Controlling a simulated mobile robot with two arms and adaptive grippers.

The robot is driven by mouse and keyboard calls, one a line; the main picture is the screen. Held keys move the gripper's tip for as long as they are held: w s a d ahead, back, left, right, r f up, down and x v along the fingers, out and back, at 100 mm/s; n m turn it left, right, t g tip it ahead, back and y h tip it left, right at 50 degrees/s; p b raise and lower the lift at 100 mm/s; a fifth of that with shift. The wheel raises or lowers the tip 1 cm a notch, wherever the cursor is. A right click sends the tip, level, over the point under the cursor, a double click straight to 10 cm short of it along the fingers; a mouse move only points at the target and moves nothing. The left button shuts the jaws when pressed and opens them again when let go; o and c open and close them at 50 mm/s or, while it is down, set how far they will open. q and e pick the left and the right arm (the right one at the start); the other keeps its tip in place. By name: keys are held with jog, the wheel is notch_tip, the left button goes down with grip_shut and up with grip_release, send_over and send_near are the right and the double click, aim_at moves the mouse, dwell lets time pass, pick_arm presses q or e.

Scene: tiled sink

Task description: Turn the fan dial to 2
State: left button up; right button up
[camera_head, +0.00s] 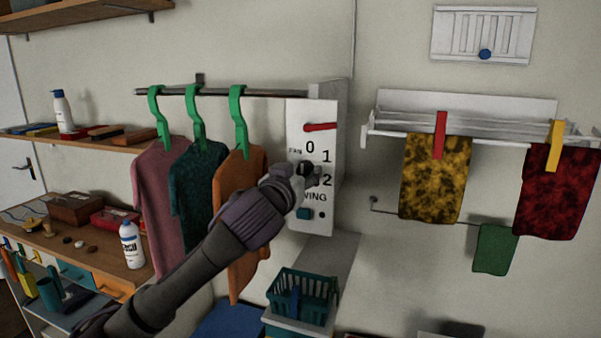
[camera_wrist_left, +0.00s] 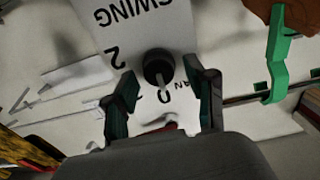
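The fan dial (camera_head: 305,168) is a small black knob on a white panel (camera_head: 317,113) at the end of the clothes rail, with 0, 1 and 2 printed around it. In the left wrist view, where the panel is upside down, the black dial (camera_wrist_left: 156,66) has a light grey pointer towards the 0. My left gripper (camera_head: 297,181) is right in front of the panel and partly covers the dial's surroundings. In the wrist view my left gripper (camera_wrist_left: 169,80) is open, with one finger on each side of the dial and no visible contact. My right gripper is not in view.
An orange shirt (camera_head: 247,165) on a green hanger hangs close to the left of the panel. A teal basket (camera_head: 303,291) stands below.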

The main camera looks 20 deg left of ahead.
pick_arm(q)
grip_shut()
